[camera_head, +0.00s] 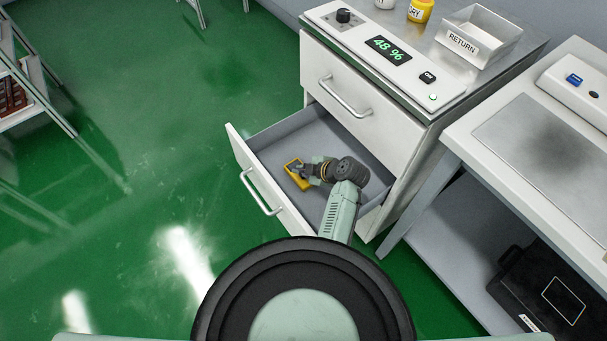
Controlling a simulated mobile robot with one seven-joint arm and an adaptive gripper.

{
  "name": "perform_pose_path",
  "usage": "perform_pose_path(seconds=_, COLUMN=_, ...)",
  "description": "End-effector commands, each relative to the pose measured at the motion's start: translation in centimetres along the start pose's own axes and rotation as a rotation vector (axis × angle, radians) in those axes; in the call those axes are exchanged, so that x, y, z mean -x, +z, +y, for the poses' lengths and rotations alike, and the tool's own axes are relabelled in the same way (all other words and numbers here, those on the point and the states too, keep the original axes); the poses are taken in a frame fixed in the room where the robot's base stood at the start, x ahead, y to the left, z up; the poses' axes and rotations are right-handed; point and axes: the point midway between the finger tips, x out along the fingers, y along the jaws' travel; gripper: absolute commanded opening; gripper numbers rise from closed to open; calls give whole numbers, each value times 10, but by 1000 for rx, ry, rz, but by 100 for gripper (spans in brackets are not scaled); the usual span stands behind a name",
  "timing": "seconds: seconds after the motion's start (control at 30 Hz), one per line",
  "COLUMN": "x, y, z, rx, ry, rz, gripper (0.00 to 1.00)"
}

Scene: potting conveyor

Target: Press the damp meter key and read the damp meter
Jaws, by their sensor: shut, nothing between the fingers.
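A white panel on the cabinet top carries a dark display (388,50) with the green figures "48 %". I take this panel (362,44) as the damp meter, though no name shows on it. A dark key marked "ON" (428,77) sits to the right of the display, with a small pale green lamp (433,97) below it. My gripper (296,170) is shut, over the open drawer (285,130), well below and left of the key. A yellow frame-shaped thing (293,181) shows right at its fingertips; I cannot tell if they touch.
A black knob (343,16) sits left of the display. A "RETURN" tray (480,35), a yellow jar (420,10) and a white jar (385,3) stand behind. A bench (545,150) stands right, with a black case (545,290) below. The green floor at left is largely clear.

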Motion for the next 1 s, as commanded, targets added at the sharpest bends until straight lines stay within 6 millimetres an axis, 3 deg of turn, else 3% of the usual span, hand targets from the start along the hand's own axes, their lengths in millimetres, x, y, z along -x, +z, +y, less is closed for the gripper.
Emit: perform_pose_path(seconds=1.0, x=-6, y=4, z=-4, rx=0, ry=0, rz=0, gripper=0)
